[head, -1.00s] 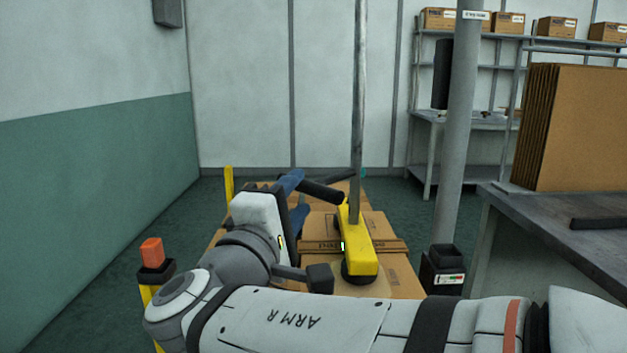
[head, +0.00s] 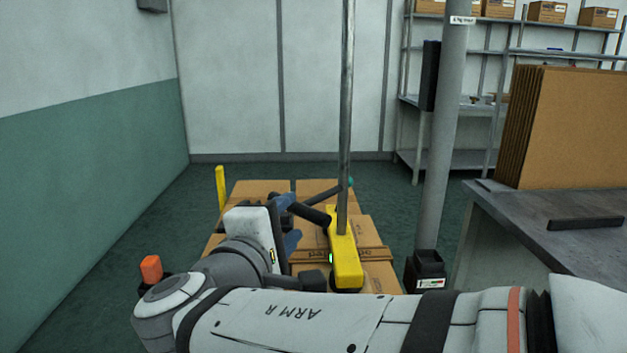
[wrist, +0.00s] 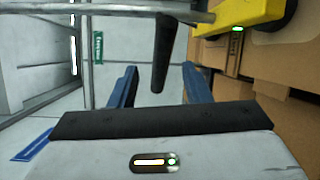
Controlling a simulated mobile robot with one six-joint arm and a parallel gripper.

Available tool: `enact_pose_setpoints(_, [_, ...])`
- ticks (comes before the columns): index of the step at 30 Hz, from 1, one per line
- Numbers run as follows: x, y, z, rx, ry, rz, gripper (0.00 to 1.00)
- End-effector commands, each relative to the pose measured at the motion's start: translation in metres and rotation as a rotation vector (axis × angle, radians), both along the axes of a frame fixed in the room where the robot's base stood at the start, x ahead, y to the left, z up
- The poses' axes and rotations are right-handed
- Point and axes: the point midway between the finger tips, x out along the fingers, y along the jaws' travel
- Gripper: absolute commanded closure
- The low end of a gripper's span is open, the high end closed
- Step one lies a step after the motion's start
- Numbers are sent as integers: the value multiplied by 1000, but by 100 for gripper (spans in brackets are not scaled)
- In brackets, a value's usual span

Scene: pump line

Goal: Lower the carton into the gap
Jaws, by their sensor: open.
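A yellow lifter head (head: 345,262) on an upright metal tube sits over a brown carton (head: 372,232) with a strap-like band. The carton's underside is hidden, so I cannot tell whether it touches those around it. A black handle (head: 310,213) sticks out from the lifter towards my gripper (head: 287,222). In the wrist view, the black handle (wrist: 162,58) lies between the two blue fingers of my gripper (wrist: 160,82). The fingers are open and stand apart from it. The lifter (wrist: 245,14) shows a green light. The gap is not clearly visible.
More brown cartons (head: 262,187) lie behind and around the lifter. A yellow post (head: 221,188) stands at their left and an orange-topped post (head: 151,268) nearer me. At the right are a grey column (head: 440,150) and a bench (head: 530,225) with upright cardboard sheets (head: 565,125).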

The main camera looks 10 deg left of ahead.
Motion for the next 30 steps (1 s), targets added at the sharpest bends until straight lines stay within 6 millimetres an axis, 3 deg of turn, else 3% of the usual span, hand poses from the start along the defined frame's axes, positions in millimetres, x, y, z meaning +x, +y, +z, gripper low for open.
enact_pose_setpoints(5, [9,-3,-2,-5,22,-2,56])
enact_pose_setpoints(18, [68,-12,-7,-3,20,-2,56])
enact_pose_setpoints(30, [77,-12,-6,-4,19,2,56])
